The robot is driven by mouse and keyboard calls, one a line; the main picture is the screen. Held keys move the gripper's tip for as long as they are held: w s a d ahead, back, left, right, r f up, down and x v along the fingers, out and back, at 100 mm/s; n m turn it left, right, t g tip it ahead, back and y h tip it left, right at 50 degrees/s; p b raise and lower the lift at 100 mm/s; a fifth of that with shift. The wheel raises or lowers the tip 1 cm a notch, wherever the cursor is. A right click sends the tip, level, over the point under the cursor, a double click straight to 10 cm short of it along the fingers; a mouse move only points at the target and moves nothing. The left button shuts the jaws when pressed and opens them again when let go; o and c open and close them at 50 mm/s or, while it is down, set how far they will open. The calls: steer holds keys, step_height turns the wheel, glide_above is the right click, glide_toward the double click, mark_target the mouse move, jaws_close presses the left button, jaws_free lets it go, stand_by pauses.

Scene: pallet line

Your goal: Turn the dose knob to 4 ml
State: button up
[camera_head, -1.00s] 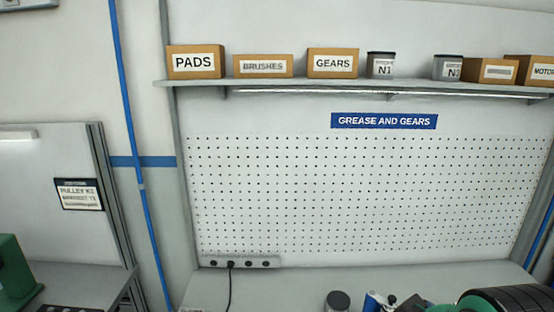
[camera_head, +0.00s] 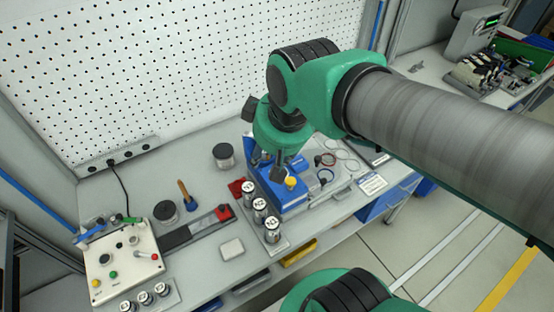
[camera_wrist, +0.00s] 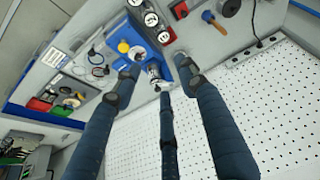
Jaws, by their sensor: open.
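A blue device (camera_head: 283,199) with a yellow round part (camera_head: 291,184) stands on the bench. In the wrist view the blue device (camera_wrist: 184,68) is partly behind my fingers, with the yellow part (camera_wrist: 123,47) at its left. I cannot tell which part is the dose knob, and no ml scale is readable. My gripper (camera_head: 268,163) hangs over the device in the head view. In the wrist view my gripper (camera_wrist: 158,80) has its fingers spread around a small metallic part (camera_wrist: 155,74); contact cannot be told.
Several white-topped canisters (camera_head: 260,206) stand just left of the blue device. A control box (camera_head: 120,262) with buttons is further left. A pegboard (camera_head: 180,60) closes the back.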

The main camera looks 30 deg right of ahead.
steer(key=w+d+f+n+g+p, duration=0.4)
steer(key=w+d+f+n+p, duration=0.3)
steer(key=w+d+f+p, duration=0.3)
steer(key=w+d+f, duration=0.1)
steer(key=w+f, duration=0.2)
steer(key=w, duration=0.1)
steer(key=shift+d+g, duration=0.3)
steer(key=shift+d, duration=0.05)
steer(key=shift+w, duration=0.1)
step_height(320, 180, down, 14)
steer(key=shift+r, duration=0.15)
stand_by(0.4)
jaws_close()
